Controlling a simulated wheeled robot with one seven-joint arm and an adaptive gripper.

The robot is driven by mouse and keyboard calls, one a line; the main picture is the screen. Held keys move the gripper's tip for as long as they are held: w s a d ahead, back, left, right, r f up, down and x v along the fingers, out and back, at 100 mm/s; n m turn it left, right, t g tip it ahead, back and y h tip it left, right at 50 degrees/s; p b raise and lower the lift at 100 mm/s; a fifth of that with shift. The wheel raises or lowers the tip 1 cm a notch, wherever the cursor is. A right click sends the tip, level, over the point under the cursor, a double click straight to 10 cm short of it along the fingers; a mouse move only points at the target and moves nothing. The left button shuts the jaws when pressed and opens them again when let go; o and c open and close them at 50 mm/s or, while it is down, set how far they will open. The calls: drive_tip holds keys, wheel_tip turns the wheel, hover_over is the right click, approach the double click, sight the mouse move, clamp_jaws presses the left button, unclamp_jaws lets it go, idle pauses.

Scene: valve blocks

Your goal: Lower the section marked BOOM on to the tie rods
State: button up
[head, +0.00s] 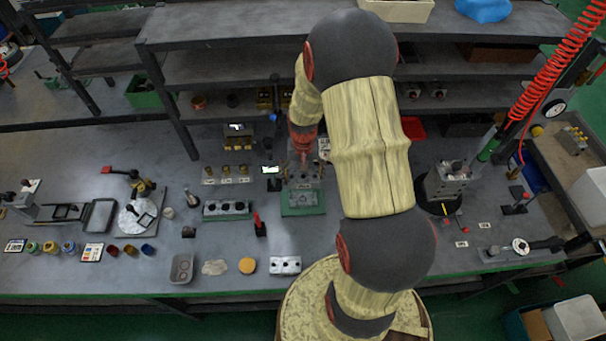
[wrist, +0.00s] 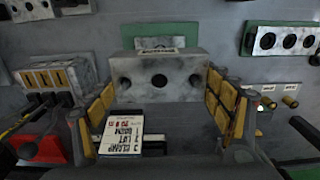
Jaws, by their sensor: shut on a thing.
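My gripper (head: 303,157) is in front of the shelf, pointing down over the green base plate (head: 303,210). In the wrist view its yellow-padded fingers stand on either side of a grey, mottled section (wrist: 187,72) with round holes in its face. The gripper is shut on this section. A small label on its top edge is too blurred to read surely. In the head view the section (head: 303,184) shows over the green plate; I cannot tell whether it touches what is below. The tie rods are too small or hidden to make out clearly.
A grey block with dark holes on a green plate (head: 227,209) stands to the left. A block with brass fittings (head: 227,174) is behind it. A red-handled tool (head: 260,226) stands close by. A white block with holes (head: 285,265) lies at the front edge. A printed card (wrist: 120,135) shows low in the wrist view.

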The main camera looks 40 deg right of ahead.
drive_tip(key=shift+s+a+f+b, duration=0.15)
drive_tip(key=shift+f+b, duration=0.15)
drive_tip(key=shift+f, duration=0.3)
